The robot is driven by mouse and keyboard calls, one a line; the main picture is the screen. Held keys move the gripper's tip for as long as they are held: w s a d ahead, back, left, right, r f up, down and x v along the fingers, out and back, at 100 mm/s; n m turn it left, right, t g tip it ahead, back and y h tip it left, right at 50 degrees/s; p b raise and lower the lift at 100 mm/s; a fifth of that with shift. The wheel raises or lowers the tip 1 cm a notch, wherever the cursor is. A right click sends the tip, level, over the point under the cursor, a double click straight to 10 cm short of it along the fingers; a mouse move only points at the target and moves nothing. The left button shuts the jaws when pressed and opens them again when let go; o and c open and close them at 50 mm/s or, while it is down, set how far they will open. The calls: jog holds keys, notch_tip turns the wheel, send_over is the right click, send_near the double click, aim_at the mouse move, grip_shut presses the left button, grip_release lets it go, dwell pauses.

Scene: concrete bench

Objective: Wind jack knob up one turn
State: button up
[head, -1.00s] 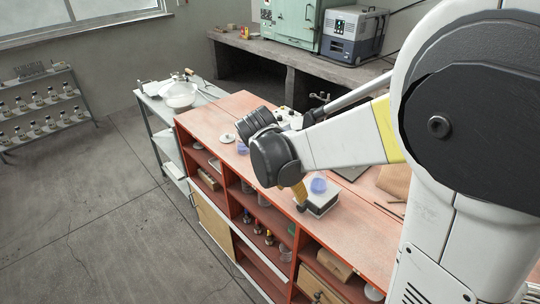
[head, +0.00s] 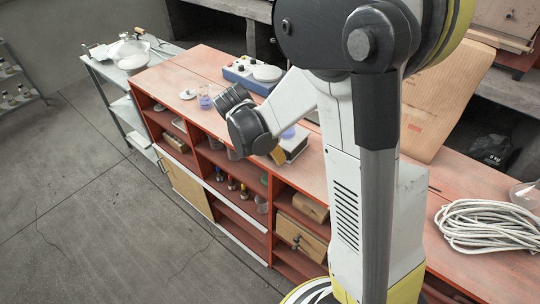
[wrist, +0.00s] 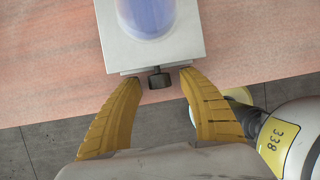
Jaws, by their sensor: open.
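The jack (wrist: 188,48) is a pale box-like stand with a flat top, on the red bench top near its front edge. Its dark knob (wrist: 159,80) sticks out from the near side, toward the bench edge. A translucent blue vessel (wrist: 146,14) stands on the jack. My gripper (wrist: 159,82) is open, its yellow fingers on either side of the knob with gaps to both. In the head view the jack (head: 294,143) is partly hidden behind my wrist, and the knob is hidden there.
A blue device with a white round plate (head: 252,75) stands behind the jack. A blue-tinted beaker (head: 205,100) and a small white dish (head: 188,94) are farther left. Coiled rope (head: 500,225) lies at the right. Shelves below the bench hold bottles and wooden boxes.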

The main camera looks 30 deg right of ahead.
grip_shut()
jog(key=shift+s+d+t+y, duration=0.15)
jog(key=shift+t+y, duration=0.35)
jog(key=shift+t, duration=0.5)
jog(key=shift+s+f+m+t+y+b, duration=0.1)
jog(key=shift+m+t+y+b, duration=0.25)
jog(key=shift+t, duration=0.75)
grip_release()
